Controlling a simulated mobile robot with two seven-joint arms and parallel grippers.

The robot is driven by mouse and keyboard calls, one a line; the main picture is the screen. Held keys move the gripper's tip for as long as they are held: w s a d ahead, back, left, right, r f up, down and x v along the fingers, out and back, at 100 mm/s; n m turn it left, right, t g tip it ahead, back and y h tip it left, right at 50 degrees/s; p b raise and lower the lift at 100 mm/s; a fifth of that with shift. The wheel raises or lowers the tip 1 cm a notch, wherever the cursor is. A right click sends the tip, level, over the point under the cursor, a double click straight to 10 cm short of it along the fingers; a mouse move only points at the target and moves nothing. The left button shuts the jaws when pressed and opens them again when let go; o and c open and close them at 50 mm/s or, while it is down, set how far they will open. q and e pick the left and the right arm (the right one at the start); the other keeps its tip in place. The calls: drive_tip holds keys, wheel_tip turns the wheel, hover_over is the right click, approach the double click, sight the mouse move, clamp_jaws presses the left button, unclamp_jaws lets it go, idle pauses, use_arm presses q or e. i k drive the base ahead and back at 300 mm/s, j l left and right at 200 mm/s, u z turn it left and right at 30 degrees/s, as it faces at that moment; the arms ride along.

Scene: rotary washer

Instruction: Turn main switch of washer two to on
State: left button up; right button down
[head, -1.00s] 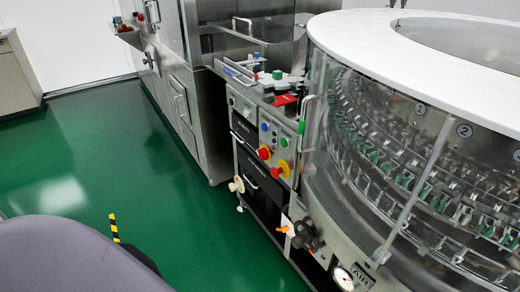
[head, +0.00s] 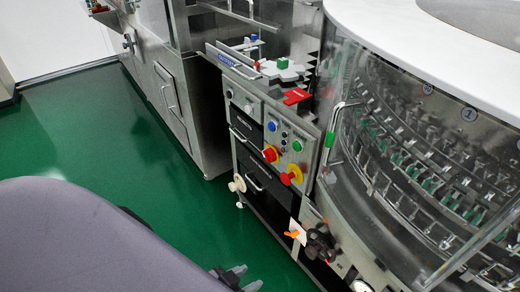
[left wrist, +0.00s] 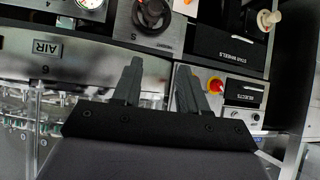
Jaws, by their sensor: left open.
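The washer's control panel stands at the centre of the head view. Which one is the main switch I cannot read. A red-and-yellow knob also shows in the left wrist view (left wrist: 215,85), just beyond the right fingertip. My left gripper (head: 248,277) is open and empty at the bottom of the head view, low and left of the panel. Its two fingers (left wrist: 158,68) point toward the machine front in the left wrist view. My right gripper is out of view.
A black knob (head: 320,243) and an orange lever (head: 295,233) sit low on the machine. The round glazed washer (head: 400,150) fills the right. Green floor (head: 110,150) is clear on the left.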

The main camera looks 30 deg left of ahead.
sight(269, 155)
drive_tip(key=i+j, duration=0.1)
drive_tip(key=j, duration=0.2)
drive_tip(key=i+j, duration=0.15)
drive_tip(key=j, duration=0.2)
drive_tip(key=i+j, duration=0.1)
drive_tip(key=j, duration=0.2)
drive_tip(key=i+j, duration=0.15)
drive_tip(key=j, duration=0.15)
